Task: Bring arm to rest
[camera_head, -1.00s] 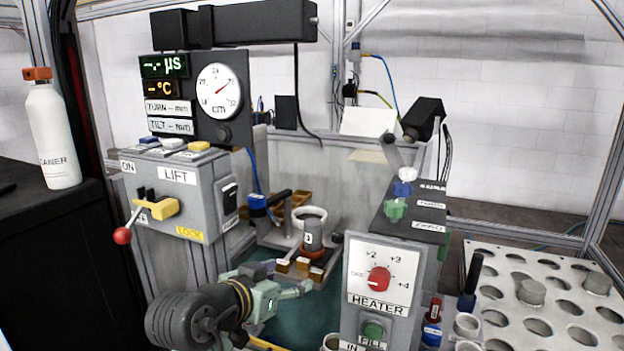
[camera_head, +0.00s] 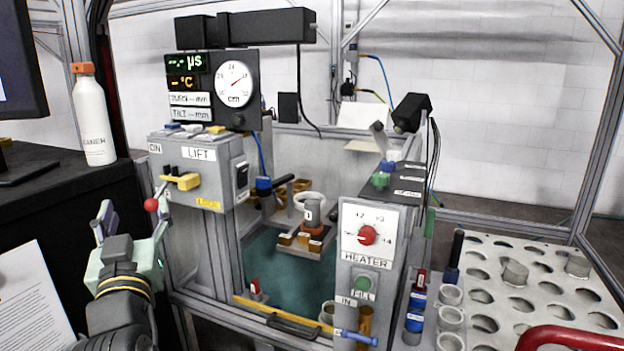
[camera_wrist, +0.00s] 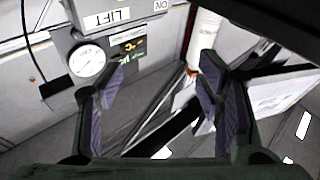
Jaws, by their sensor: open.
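My gripper (camera_head: 132,230) is at the lower left in the head view, in front of the black bench and left of the grey LIFT box (camera_head: 192,168). Its jaws are open and point up and away. The red ball of the lift lever (camera_head: 151,204) shows close beside the right finger; I cannot tell whether they touch. In the wrist view my gripper (camera_wrist: 162,95) has its two purple-padded fingers wide apart with nothing held between them. The LIFT box (camera_wrist: 110,22) shows upside down beyond the left finger.
A white bottle (camera_head: 96,125) stands on the black bench (camera_head: 50,212) at the left. A white printed sheet (camera_head: 35,295) is at the lower left. The HEATER box (camera_head: 368,240) stands right of a teal basin (camera_head: 270,270). A perforated rack (camera_head: 545,285) is at the right.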

